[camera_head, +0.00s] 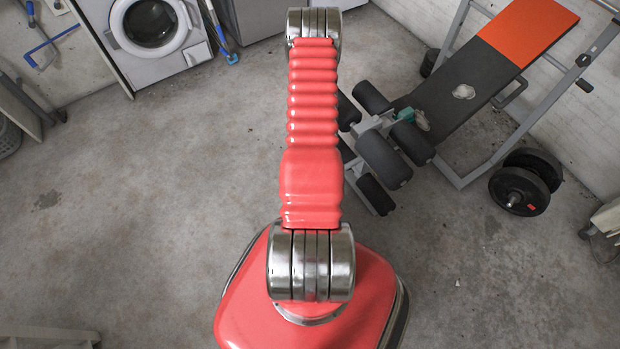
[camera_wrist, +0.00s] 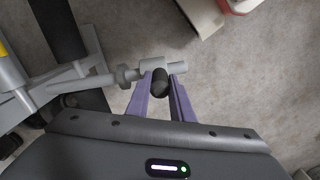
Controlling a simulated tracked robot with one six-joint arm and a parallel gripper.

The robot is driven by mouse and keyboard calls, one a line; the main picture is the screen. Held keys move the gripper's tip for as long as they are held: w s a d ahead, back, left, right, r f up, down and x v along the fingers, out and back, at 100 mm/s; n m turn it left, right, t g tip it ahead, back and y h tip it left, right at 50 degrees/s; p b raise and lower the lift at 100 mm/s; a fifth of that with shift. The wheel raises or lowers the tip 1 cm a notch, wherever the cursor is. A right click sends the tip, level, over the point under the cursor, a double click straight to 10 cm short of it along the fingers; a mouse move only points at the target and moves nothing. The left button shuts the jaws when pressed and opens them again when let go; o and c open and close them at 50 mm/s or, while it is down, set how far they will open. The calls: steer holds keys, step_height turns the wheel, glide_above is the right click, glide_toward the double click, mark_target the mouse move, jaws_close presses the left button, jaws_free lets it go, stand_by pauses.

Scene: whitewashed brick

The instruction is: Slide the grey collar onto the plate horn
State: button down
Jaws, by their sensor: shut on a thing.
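In the wrist view my gripper (camera_wrist: 163,90) has two purple fingers closed on the dark rounded knob of the grey collar (camera_wrist: 153,66). The collar is a light grey cylinder just beyond the fingertips, lying roughly crosswise. The plate horn (camera_wrist: 93,83) is a grey bar coming in from the bench frame at left, with a wider ring (camera_wrist: 127,75) along it. Collar and horn look close to in line; I cannot tell whether the collar is around the horn or only at its end. In the head view my arm hides the gripper and the collar.
The weight bench (camera_head: 455,98) stands at right in the head view, with dark foam rollers (camera_head: 383,157) and weight plates (camera_head: 520,190) beside it. A washing machine (camera_head: 160,40) stands at back left. The concrete floor (camera_head: 130,200) at left is open.

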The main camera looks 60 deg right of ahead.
steer(key=shift+s+d, duration=0.3)
steer(key=shift+d, duration=0.25)
steer(key=shift+s+d, duration=0.45)
steer(key=shift+d, duration=0.25)
steer(key=c, duration=1.5)
jaws_free()
steer(key=shift+r, duration=6.9)
